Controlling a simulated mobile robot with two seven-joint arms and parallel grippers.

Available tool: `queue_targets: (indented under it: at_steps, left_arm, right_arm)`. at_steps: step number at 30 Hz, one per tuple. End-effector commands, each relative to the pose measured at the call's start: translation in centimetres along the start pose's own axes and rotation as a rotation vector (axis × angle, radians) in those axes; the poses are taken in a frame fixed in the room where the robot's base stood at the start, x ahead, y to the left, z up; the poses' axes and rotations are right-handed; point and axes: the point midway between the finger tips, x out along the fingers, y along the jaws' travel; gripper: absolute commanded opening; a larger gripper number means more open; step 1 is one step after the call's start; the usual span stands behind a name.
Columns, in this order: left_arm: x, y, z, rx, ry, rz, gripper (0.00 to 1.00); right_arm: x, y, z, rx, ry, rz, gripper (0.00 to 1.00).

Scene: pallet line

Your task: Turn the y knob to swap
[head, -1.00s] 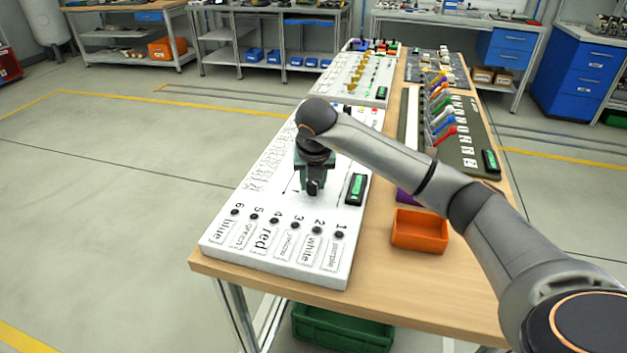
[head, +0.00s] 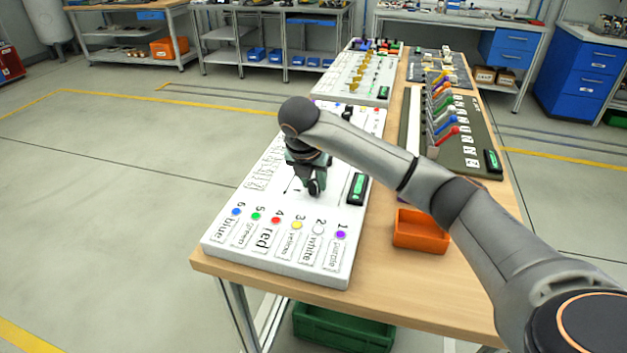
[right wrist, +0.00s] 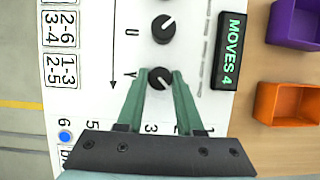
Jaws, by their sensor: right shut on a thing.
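The white panel (head: 222,246) lies on the wooden table. The y knob (right wrist: 160,79), black and round with a white pointer line, sits between the green fingers of my right gripper (right wrist: 157,76), which is shut on it. In the head view my right gripper (head: 314,188) hides the knob. Another black knob (right wrist: 163,28) stands beside it. Along the panel's near edge, coloured dots sit over matching name labels: purple dot (head: 341,234) at 1, then white, yellow, red, green, and blue dot (head: 236,211) at 6. The display (right wrist: 231,51) reads MOVES 4. My left gripper is out of view.
An orange bin (head: 420,230) and a purple bin (right wrist: 295,24) stand right of the panel. A dark panel with coloured levers (head: 446,133) lies farther right. Another white panel (head: 349,77) lies behind. A green crate (head: 343,329) is under the table.

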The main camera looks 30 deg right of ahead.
Motion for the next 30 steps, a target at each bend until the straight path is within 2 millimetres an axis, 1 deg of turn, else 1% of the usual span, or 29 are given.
queue_targets:
  at_steps: [4,5,12,13,20,23,26,30]
  left_arm:
    - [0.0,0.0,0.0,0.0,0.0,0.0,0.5]
    - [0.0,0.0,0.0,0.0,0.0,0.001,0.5]
    - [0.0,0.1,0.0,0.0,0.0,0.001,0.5]
    - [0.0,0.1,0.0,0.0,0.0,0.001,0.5]
    - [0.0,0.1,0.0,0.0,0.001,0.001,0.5]
    - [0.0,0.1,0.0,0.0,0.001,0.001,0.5]
    - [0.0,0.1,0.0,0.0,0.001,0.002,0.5]
    - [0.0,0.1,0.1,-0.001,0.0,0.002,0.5]
  right_arm:
    - [0.0,0.0,0.1,0.004,-0.001,0.0,0.0]
    - [0.0,0.0,0.1,0.004,-0.001,0.0,0.37]
    - [0.0,0.0,0.1,0.002,-0.001,0.0,0.64]
    - [0.0,0.0,0.0,0.002,-0.001,0.0,0.66]
    - [-0.1,0.0,0.0,0.001,0.0,0.001,0.66]
    - [-0.6,0.1,0.1,0.001,-0.001,0.003,0.66]
    - [-2.0,0.1,0.1,0.001,-0.002,0.004,0.66]
    - [-5.0,0.1,0.1,0.0,-0.004,0.007,0.66]
